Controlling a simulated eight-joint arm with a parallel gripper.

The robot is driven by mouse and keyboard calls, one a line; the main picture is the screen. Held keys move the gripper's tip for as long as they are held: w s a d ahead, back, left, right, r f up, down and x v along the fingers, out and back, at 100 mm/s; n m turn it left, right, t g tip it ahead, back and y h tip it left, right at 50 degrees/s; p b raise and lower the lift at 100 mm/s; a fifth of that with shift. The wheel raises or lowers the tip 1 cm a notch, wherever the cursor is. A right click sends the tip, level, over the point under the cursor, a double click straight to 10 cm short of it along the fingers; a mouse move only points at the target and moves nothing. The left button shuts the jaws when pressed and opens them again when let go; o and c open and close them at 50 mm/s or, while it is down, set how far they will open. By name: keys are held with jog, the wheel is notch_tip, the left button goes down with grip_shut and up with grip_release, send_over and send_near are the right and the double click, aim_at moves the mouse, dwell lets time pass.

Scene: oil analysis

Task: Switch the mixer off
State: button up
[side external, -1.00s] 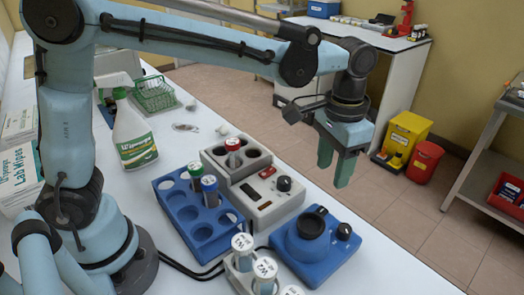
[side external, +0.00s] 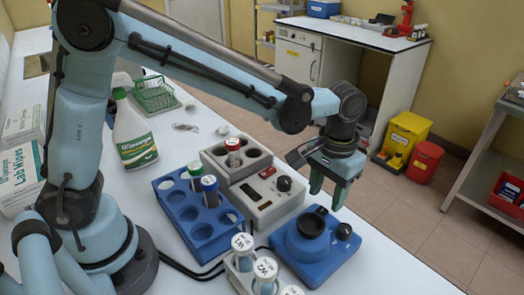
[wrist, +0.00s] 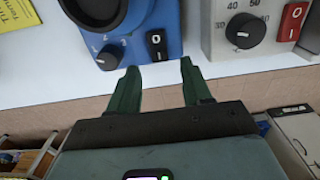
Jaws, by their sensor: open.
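The blue mixer (side external: 325,262) stands on the white bench with a round black cup (side external: 312,224) on top. In the wrist view, the mixer (wrist: 172,15) shows a numbered black knob (wrist: 109,56) and a black rocker switch (wrist: 157,45) marked O and I. I cannot tell which side of the rocker is pressed. My gripper (side external: 328,197) is open and empty, fingers pointing down, above and behind the mixer in the side view. In the wrist view, my gripper (wrist: 159,68) has its two green fingertips apart, with the rocker between and just beyond them in the picture.
A grey heater block (side external: 262,212) with a black dial and red switch (wrist: 291,22) stands beside the mixer. A blue tube rack (side external: 195,228) and a white rack with capped tubes (side external: 262,272) are close by. The bench edge lies near my gripper.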

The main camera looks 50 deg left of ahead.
jog(key=shift+f, duration=1.45)
grip_shut()
jog(key=shift+s+t, duration=0.2)
jog(key=shift+t, duration=0.5)
jog(key=shift+r, duration=0.1)
grip_release()
notch_tip(320, 180, up, 12)
jog(key=s, duration=0.1)
jog(key=shift+s, duration=0.25)
